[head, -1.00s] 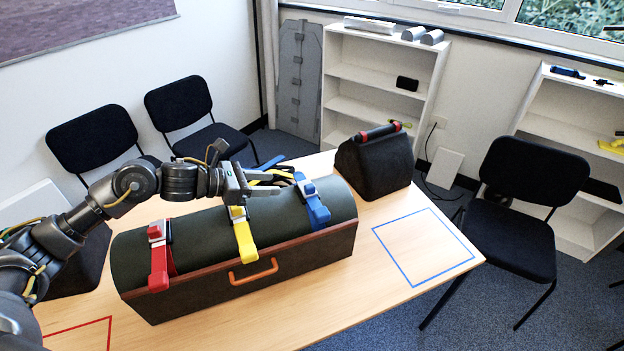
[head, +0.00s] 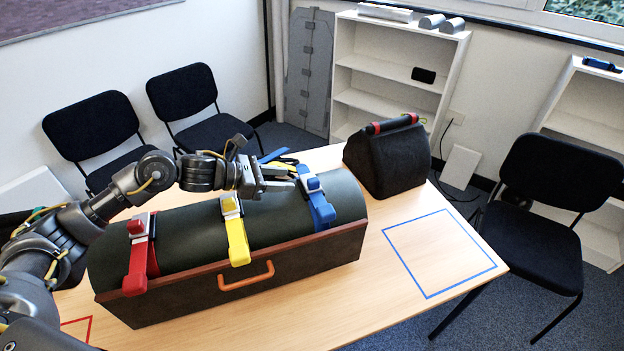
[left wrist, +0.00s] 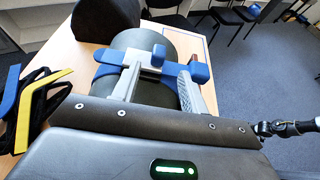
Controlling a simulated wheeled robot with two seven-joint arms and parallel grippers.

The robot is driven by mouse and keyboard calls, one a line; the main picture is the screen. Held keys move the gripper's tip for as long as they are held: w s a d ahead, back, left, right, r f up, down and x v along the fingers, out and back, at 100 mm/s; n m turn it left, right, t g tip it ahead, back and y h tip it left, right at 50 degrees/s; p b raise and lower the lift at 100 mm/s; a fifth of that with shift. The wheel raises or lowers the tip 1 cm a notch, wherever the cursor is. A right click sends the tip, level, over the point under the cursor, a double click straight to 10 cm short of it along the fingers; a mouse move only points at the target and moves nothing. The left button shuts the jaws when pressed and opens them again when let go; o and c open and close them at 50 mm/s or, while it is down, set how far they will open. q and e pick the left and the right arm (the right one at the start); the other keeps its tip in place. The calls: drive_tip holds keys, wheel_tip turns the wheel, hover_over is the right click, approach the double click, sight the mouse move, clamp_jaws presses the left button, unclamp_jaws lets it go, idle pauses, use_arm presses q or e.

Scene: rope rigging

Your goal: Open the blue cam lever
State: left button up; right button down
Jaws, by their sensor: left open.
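The blue cam lever (head: 321,208) lies down along its strap at the right end of a dark green rounded-top case (head: 185,240), below a pale buckle with a blue block. My left gripper (head: 288,178) is just left of this buckle, low over the lid, open and empty. My right gripper is not in view.
A yellow lever (head: 237,240) and a red lever (head: 136,268) sit farther left on the case, above an orange handle (head: 246,276). A black wedge-shaped bag (head: 388,163) stands close to the right. A blue taped square (head: 440,252) on the table is empty.

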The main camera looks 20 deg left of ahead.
sight(309, 180)
use_arm(q)
drive_tip(key=p+x, duration=0.2)
drive_tip(key=x, duration=0.5)
drive_tip(key=shift+w+d+f+p, duration=0.1)
drive_tip(key=shift+w+d+p, duration=0.15)
drive_tip(key=shift+w+p, duration=0.05)
drive_tip(key=shift+w+d+f, duration=0.35)
drive_tip(key=shift+d+f, duration=0.05)
drive_tip(key=shift+d, duration=0.1)
drive_tip(key=shift+c, duration=0.3)
clamp_jaws()
